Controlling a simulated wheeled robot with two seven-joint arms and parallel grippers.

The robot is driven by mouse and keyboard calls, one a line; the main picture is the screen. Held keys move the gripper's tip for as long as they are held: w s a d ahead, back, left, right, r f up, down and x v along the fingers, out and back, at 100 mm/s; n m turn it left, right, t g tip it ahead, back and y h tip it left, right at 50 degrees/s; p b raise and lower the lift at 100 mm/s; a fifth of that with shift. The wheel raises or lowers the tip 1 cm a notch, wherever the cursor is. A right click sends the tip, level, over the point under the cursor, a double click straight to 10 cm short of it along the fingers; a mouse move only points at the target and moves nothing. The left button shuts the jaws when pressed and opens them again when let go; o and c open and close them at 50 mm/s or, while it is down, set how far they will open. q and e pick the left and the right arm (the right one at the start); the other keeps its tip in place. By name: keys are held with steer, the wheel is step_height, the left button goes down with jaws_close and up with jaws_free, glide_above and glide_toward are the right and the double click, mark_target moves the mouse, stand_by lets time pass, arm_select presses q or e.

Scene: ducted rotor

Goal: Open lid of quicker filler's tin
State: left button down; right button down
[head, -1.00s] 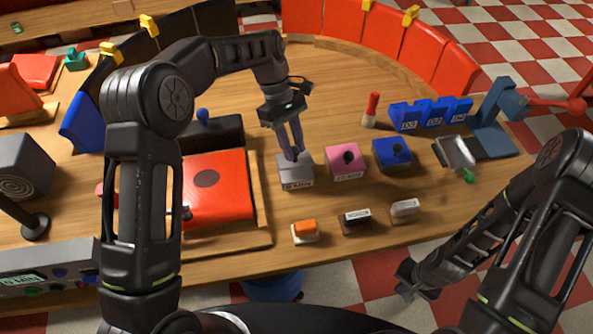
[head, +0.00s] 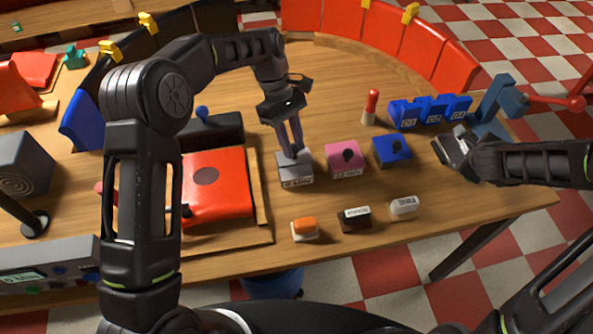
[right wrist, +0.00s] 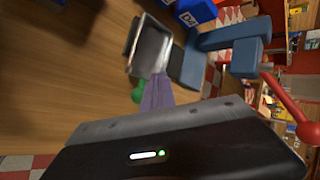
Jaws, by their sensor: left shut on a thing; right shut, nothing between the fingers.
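Three small tins stand in a row on the table: a grey one (head: 295,177), a pink one (head: 345,168) and a blue one (head: 391,158). Grey and pink carry front labels with a number and "MIN", too blurred to read surely. Pink and blue have a dark knob on top. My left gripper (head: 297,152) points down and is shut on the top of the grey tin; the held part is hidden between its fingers. My right gripper (right wrist: 157,88) is shut and empty, beside a metal tray (right wrist: 151,48) with a green knob (right wrist: 138,93).
In front lie an orange-topped block (head: 305,229), a dark labelled block (head: 355,219) and a white one (head: 404,206). A red pad (head: 222,195) lies left of the grey tin. Blue numbered holders (head: 430,112) and a red-tipped peg (head: 371,104) stand behind.

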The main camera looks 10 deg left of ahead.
steer(key=a+m, duration=0.1)
steer(key=a, duration=0.5)
steer(key=a+r+y, duration=0.1)
steer(key=a, duration=0.5)
steer(key=a+m+y, duration=0.1)
steer(key=a, duration=0.5)
steer(key=shift+s+r+m+t, duration=0.2)
steer(key=shift+r+m+t, duration=0.05)
steer(key=shift+m+t, duration=0.05)
steer(key=s+a+m+y, duration=0.2)
steer(key=s+a, duration=0.6)
steer(key=a, duration=0.3)
steer(key=s+a+m+y, duration=0.1)
steer(key=s+a+m, duration=0.2)
steer(key=s+a, duration=0.5)
steer(key=a, duration=0.4)
steer(key=shift+s+a+r+g+y, duration=0.2)
steer(key=shift+s+r+g+y, duration=0.2)
steer(key=x, duration=1)
steer(key=shift+f, duration=0.2)
steer(key=r, duration=0.1)
steer(key=w+r, duration=0.1)
steer(key=r, duration=0.1)
steer(key=shift+w+a, duration=0.15)
steer(key=shift+w+a+r, duration=0.1)
steer(key=shift+w+r, duration=0.15)
steer(key=shift+r, duration=0.25)
